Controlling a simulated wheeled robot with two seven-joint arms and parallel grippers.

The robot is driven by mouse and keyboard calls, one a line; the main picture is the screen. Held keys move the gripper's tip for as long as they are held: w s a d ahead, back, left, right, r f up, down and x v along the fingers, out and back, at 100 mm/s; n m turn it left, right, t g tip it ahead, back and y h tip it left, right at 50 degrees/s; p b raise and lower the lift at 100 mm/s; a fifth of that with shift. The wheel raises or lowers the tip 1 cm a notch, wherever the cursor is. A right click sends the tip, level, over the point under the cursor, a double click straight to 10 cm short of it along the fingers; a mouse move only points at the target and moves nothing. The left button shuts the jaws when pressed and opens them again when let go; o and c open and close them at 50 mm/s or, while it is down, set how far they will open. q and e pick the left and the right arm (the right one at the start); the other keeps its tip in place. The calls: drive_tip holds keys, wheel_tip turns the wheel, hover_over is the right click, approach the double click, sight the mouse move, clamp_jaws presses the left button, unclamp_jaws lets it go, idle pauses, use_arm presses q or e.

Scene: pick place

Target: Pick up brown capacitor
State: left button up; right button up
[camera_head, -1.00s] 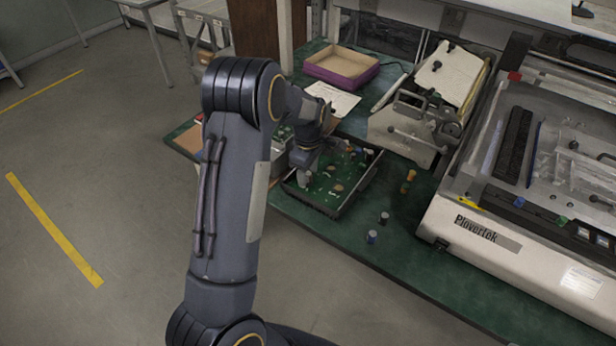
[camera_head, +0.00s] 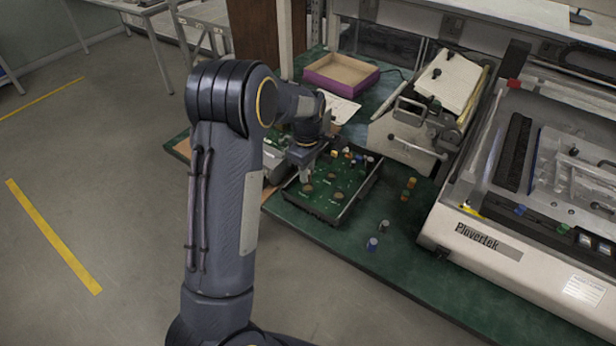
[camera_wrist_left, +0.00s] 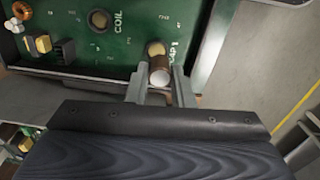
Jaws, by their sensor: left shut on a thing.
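The brown capacitor (camera_wrist_left: 159,70) is a short cylinder with a pale end facing the left wrist camera. My left gripper (camera_wrist_left: 160,82) is shut on it, with one finger on each side. It is in front of a round tan spot (camera_wrist_left: 155,48) beside the printed "CAP1" on the green circuit board (camera_wrist_left: 120,50). I cannot tell whether it touches the board. In the head view my left gripper (camera_head: 305,177) is over the left part of the board's dark tray (camera_head: 318,213), and the capacitor cannot be made out. My right gripper is not in view.
Several small parts (camera_wrist_left: 42,42) stand on the board's far side. Blue-topped cylinders (camera_head: 373,243) and orange-yellow ones (camera_head: 408,189) stand on the green table (camera_head: 430,280), right of the tray. A purple box (camera_head: 342,75) is behind, and a large white machine (camera_head: 480,240) is at right.

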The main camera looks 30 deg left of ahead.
use_arm(q)
drive_tip(key=s+r+b, duration=0.1)
drive_tip(key=s+r, duration=0.8)
drive_tip(key=s, duration=0.4)
drive_tip(key=shift+s+a, duration=0.2)
drive_tip(key=shift+s, duration=0.1)
drive_tip(key=shift+r, duration=0.3)
drive_tip(key=shift+r+p, duration=1.8)
drive_tip(key=shift+p, duration=0.3)
